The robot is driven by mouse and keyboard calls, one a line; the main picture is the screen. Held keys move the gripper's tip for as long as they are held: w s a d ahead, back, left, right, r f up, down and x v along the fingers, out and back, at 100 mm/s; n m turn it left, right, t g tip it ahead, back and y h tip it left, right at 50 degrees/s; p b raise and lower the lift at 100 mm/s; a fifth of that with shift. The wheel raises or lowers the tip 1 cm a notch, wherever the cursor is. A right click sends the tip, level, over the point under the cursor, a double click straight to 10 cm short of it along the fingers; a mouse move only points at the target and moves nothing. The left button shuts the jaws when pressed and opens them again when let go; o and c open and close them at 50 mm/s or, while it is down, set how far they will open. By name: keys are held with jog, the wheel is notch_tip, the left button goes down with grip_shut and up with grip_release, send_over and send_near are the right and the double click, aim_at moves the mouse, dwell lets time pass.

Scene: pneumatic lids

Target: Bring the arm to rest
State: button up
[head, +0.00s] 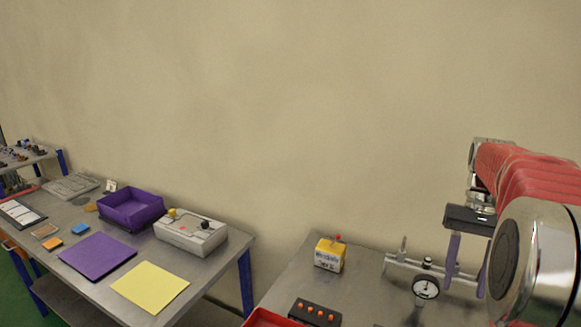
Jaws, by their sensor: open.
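My arm, with a red ribbed sleeve and silver joints, reaches in from the right edge of the head view. My gripper (468,268) points down over the right table with its purple-grey fingers apart. No object shows between the fingers. Part of the gripper is hidden behind the large silver joint. A round gauge (426,287) on a metal pipe fitting stands just left of the fingers. I cannot tell whether the fingers touch the fitting.
The right table (290,278) holds a yellow-and-white box (329,254), a black block with orange knobs (315,313) and a red tray (268,319). The left table (205,283) holds a purple bin (131,222), a grey switch box (190,240) and flat mats.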

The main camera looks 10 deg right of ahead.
jog(key=a+f+t+h, duration=0.2)
jog(key=a+f, duration=0.2)
jog(key=f, duration=0.1)
jog(key=s+a+r+n+t, duration=0.1)
jog(key=s+a+n+t, duration=0.2)
jog(key=a, duration=0.8)
jog(key=s+a+r+n+t, duration=0.1)
jog(key=s+a+n+t, duration=0.2)
jog(key=s+a, duration=0.3)
jog(key=a+t, duration=0.1)
jog(key=a, duration=0.4)
jog(key=shift+s+a+n, duration=0.35)
jog(key=shift+a+n, duration=0.05)
jog(key=shift+d+r, duration=0.1)
